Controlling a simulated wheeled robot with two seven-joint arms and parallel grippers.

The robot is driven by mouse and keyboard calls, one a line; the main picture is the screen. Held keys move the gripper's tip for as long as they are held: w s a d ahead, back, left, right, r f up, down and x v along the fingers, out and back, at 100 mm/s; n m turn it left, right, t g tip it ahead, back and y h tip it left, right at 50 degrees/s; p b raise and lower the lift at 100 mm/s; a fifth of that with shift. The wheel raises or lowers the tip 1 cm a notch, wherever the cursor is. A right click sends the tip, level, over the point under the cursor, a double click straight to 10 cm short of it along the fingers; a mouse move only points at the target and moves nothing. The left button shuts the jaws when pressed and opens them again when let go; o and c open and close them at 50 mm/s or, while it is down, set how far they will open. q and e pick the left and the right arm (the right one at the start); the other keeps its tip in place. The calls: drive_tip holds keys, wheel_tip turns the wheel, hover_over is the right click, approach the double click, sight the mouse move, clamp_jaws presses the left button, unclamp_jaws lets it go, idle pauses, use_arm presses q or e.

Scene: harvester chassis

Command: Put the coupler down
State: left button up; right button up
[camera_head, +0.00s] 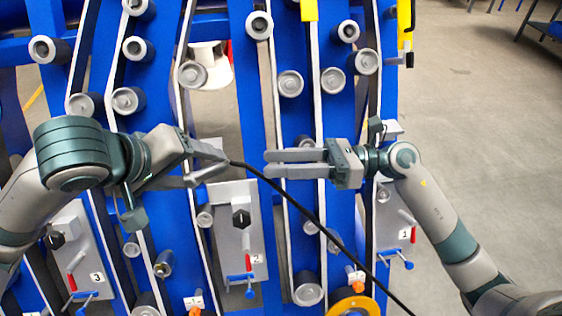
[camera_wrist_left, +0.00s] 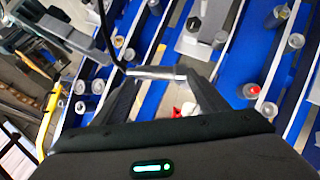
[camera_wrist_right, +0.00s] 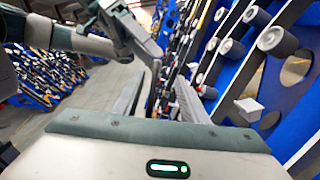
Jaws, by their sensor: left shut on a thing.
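The coupler (camera_wrist_left: 155,72) is a short silver cylinder, seen lying crosswise between my left fingers in the left wrist view. A black hose (camera_head: 310,215) runs from it down to the right in the head view. My left gripper (camera_head: 218,166) is shut on the coupler, in front of the blue frame. In the head view the coupler is mostly hidden by the fingers. My right gripper (camera_head: 275,163) points left, to the right of the left gripper. Its fingers are parallel with a gap between them, and nothing is held.
The blue chassis (camera_head: 252,120) carries many grey rollers and belts. Grey plates with black knobs, red levers and blue handles, such as plate 2 (camera_head: 222,196), are below the grippers. A yellow ring (camera_head: 352,303) is at the bottom. Open floor (camera_head: 480,110) lies to the right.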

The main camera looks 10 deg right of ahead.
sight(226, 166)
drive_tip(key=shift+s+r+n, duration=0.2)
drive_tip(key=shift+s+n, duration=0.1)
drive_tip(key=shift+a, duration=0.2)
drive_tip(key=a, duration=0.4)
drive_tip(key=w+a, duration=0.1)
drive_tip(key=a, duration=0.2)
drive_tip(key=w+a, duration=0.1)
drive_tip(key=a, duration=0.3)
drive_tip(key=shift+a, duration=0.3)
clamp_jaws()
use_arm(q)
drive_tip(key=o, duration=1.2)
drive_tip(key=shift+r, duration=0.1)
wheel_tip(226, 166, up, 10)
